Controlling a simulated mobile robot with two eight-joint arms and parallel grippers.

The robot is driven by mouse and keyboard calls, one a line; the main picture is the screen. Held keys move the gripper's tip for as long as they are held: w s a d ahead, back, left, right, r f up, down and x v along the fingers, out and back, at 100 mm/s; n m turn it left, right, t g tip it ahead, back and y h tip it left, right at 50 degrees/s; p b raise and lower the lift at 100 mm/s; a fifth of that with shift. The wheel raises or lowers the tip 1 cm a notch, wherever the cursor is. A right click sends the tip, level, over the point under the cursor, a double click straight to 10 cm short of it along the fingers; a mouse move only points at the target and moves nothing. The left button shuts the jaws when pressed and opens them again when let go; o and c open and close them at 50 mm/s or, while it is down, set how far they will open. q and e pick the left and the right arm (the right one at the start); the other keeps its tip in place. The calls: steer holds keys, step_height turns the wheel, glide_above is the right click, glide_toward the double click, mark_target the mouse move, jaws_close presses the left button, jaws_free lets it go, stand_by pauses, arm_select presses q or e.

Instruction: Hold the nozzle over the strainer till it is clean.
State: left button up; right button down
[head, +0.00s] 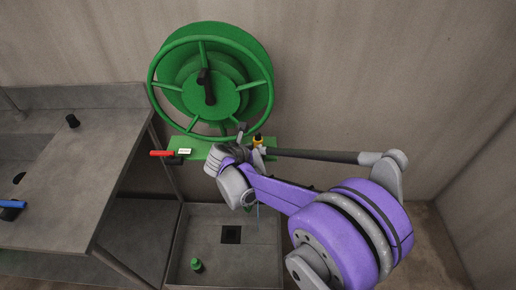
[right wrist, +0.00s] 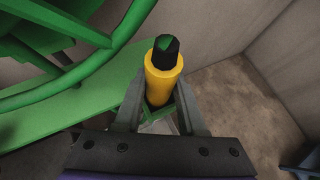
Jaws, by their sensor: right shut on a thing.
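The nozzle (right wrist: 160,75) is a yellow cylinder with a black collar and a green centre at its end. My right gripper (right wrist: 160,108) is shut on it, one finger on each side, in the right wrist view. In the head view a bit of yellow nozzle (head: 257,140) shows beside my right gripper (head: 248,138), in front of the green reel's bracket. I cannot identify a strainer for sure. A dark square drain (head: 231,234) lies in the floor basin (head: 262,262), below and left of my right wrist. My left gripper is out of view.
A green hose reel (head: 208,52) stands at the wall. A red-handled tool (head: 162,153) is at its bracket (head: 200,147). The grey sink bench (head: 80,190) at left bears a black stopper-like piece (head: 72,121) and a blue item (head: 12,204). A green bottle (head: 196,265) stands in the basin.

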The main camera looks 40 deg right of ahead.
steer(key=shift+r+p, duration=2.9)
steer(key=shift+r, duration=2.4)
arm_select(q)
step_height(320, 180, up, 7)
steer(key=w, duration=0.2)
arm_select(e)
steer(key=shift+f, duration=0.1)
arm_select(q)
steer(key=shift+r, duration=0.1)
